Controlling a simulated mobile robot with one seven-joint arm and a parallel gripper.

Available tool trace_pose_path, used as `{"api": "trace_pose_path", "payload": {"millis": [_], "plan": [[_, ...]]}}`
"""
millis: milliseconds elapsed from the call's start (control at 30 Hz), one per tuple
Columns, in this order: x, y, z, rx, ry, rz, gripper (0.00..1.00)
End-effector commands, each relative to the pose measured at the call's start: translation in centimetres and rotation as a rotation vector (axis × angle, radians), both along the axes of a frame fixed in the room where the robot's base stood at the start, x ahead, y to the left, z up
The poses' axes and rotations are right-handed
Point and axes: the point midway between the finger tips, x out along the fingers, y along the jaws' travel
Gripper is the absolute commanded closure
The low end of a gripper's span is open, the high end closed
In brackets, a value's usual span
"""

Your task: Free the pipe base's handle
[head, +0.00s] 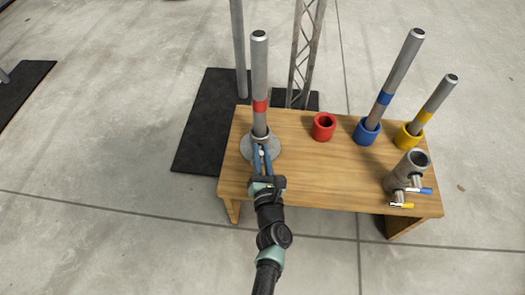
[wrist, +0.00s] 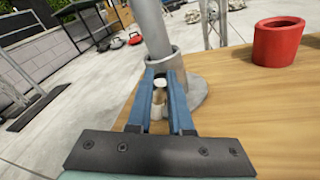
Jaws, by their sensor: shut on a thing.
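The pipe base (head: 247,150) is a round grey metal flange with a short collar on the left end of the wooden table. A grey pipe with a red band (head: 260,85) stands upright in the collar. In the wrist view the base's flange (wrist: 196,95) and the pipe (wrist: 153,28) are straight ahead. My gripper (head: 262,150) reaches the near side of the collar. Its blue fingers (wrist: 164,78) are shut on the pale handle (wrist: 160,83) at the collar. The fingers hide most of the handle.
A red cup (head: 323,127) stands empty right of the base. Blue (head: 367,132) and yellow (head: 406,137) cups hold leaning pipes. A grey socket (head: 407,170) with blue and yellow handles sits at the table's right. Truss and pole stand behind. The table's front middle is clear.

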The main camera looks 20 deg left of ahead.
Motion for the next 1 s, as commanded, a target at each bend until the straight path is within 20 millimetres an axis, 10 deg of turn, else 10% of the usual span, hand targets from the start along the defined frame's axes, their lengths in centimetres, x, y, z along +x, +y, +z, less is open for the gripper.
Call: {"api": "trace_pose_path", "payload": {"millis": [1000], "plan": [[-0.7,2.1,-0.1,-0.852,-0.244,0.002,1.00]]}}
